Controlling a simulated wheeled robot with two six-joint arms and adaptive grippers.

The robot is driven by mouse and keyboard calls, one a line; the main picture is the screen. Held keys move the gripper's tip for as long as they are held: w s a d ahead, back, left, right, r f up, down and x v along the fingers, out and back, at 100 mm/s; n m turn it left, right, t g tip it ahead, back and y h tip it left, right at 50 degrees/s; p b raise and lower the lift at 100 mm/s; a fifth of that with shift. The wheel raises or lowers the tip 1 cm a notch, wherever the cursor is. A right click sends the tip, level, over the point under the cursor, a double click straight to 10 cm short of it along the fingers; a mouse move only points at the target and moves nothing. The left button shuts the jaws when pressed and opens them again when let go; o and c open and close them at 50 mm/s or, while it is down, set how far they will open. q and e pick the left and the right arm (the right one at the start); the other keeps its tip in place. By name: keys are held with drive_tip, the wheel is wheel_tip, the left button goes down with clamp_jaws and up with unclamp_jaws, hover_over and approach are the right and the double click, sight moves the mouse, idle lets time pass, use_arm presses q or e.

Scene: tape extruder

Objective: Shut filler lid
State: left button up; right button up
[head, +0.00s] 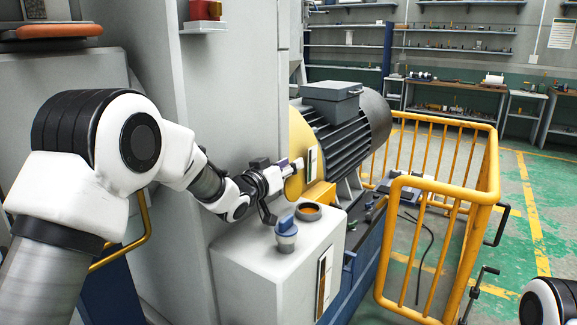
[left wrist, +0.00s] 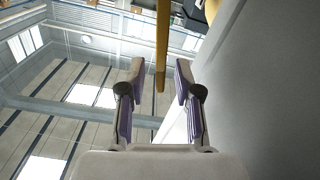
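A grey-white box-shaped tank stands in front of the motor, and its top (head: 245,262) carries a round filler opening (head: 310,211) with an orange rim and dark inside. A yellow plate (head: 320,194), which looks like the raised filler lid, stands behind the opening. My left gripper (head: 296,166) is above and behind the opening, beside the motor's yellow disc. In the left wrist view its two purple-padded fingers (left wrist: 160,78) are apart. A thin yellow bar (left wrist: 161,45) shows between them; I cannot tell whether it is the lid's edge. My right gripper is out of view.
A blue-capped fitting (head: 286,230) stands on the tank beside the opening. The finned motor (head: 345,125) is just behind the gripper. A tall grey cabinet (head: 235,100) is close to my left arm. A yellow railing (head: 425,245) guards the right side.

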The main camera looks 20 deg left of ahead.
use_arm(q)
clamp_jaws()
drive_tip(key=shift+d, duration=0.15)
drive_tip(key=d+m+b, duration=0.1)
drive_tip(key=m, duration=0.1)
drive_tip(key=s+d+m+b, duration=0.1)
drive_tip(key=m, duration=0.1)
drive_tip(key=shift+s+d, duration=0.1)
drive_tip(key=shift+d, duration=0.3)
drive_tip(key=shift+s+d, duration=0.1)
drive_tip(key=shift+d, duration=0.2)
drive_tip(key=shift+s+d+f, duration=0.15)
drive_tip(key=shift+d, duration=0.3)
drive_tip(key=shift+s+d+f, duration=0.15)
drive_tip(key=shift+d, duration=0.25)
unclamp_jaws()
